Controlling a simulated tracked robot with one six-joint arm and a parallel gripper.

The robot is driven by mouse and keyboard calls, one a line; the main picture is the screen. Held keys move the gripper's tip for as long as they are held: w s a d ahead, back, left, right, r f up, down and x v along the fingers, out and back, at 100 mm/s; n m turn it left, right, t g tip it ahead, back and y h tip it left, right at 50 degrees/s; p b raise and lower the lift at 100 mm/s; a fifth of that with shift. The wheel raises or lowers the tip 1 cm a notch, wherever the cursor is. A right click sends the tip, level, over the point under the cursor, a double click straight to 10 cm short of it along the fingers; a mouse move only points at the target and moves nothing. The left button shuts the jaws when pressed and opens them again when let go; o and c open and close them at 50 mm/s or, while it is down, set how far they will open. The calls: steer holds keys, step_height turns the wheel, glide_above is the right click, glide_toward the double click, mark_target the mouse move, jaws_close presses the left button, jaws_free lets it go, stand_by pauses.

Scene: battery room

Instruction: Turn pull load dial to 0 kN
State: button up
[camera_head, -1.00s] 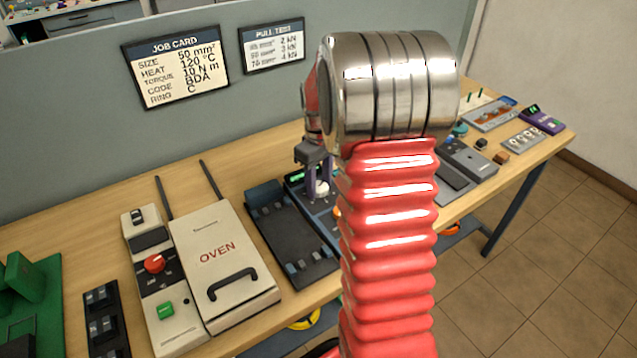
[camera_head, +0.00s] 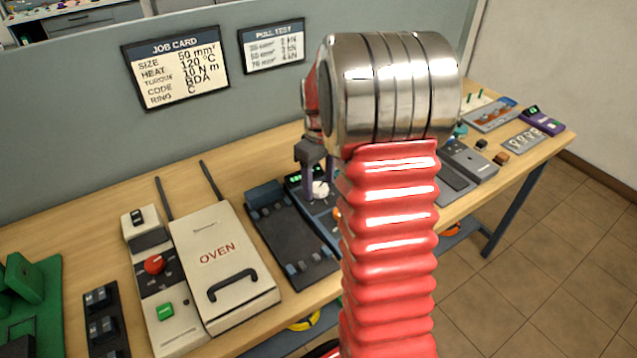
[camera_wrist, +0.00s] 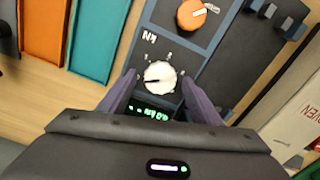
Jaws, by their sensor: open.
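The white pull load dial (camera_wrist: 160,77) sits on a dark blue-grey panel (camera_wrist: 222,22). Its short dark pointer mark faces left and slightly down in the wrist view. A "kN" label and small scale figures surround it, too small to read surely. A green-lit display (camera_wrist: 148,114) lies beside it, partly covered by my gripper. My gripper (camera_wrist: 159,80) is open, with one purple-grey finger on each side of the dial. I cannot tell whether the fingers touch it. In the head view the dial (camera_head: 319,190) shows below my gripper (camera_head: 318,182).
An orange knob (camera_wrist: 191,14) is on the same panel. A black cradle (camera_head: 293,237) and the oven (camera_head: 222,262) stand to the left. A grey device (camera_head: 470,161) lies to the right. The pull test card (camera_head: 271,46) hangs on the partition behind.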

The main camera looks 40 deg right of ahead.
mark_target(319, 189)
step_height(319, 189, up, 13)
stand_by(0.5)
steer(key=shift+w, duration=0.1)
stand_by(0.5)
steer(key=s+a+r+m+t, duration=0.1)
steer(key=s+a+t, duration=0.4)
steer(key=s+a, duration=1.5)
steer(key=a+m, duration=0.1)
steer(key=a, duration=0.3)
steer(key=shift+r+m+t, duration=0.3)
steer(key=shift+s+a, duration=0.1)
steer(key=shift+c, duration=0.5)
